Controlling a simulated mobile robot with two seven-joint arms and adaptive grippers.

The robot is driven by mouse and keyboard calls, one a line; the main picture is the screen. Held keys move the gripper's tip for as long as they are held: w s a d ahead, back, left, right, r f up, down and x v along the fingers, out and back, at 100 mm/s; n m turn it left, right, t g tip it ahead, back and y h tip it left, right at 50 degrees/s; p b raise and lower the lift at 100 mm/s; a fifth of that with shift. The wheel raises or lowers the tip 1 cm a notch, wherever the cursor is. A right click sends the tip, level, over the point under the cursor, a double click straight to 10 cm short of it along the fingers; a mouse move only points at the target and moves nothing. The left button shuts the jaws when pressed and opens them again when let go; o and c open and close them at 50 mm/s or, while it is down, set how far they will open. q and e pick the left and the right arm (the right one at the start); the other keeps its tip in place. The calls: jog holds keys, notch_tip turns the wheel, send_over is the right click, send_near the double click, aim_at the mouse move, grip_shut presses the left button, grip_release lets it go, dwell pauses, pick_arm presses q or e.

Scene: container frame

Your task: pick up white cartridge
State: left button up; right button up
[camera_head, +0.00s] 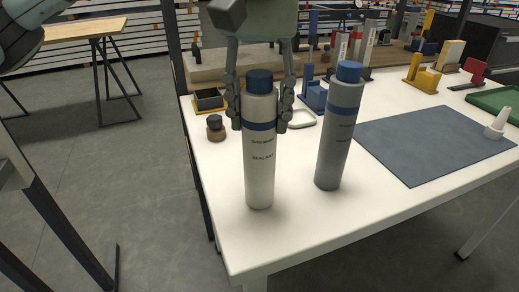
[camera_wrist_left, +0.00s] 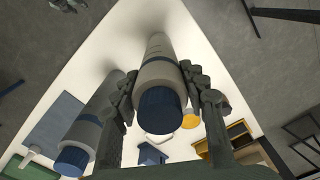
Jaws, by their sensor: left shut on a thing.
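The white cartridge (camera_head: 260,172) has a blue cap and a blue band. It stands upright near the front left corner of the white table (camera_head: 245,240). My left gripper (camera_head: 262,118) comes down from above and is shut on its upper part, one finger on each side. The left wrist view looks down on the blue cap of the white cartridge (camera_wrist_left: 158,105) between the fingers (camera_wrist_left: 165,88). I cannot tell whether its base touches the table. A grey cartridge (camera_head: 340,130) with a blue cap stands just to the right, apart from the gripper. My right gripper is not in view.
A small brown-and-black object (camera_head: 215,128) and a yellow-and-black box (camera_head: 209,99) stand at left. Coloured holders, such as a blue one (camera_head: 314,94), line the back.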

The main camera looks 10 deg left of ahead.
pick_arm(q)
grip_shut()
jog(key=shift+r, duration=0.1)
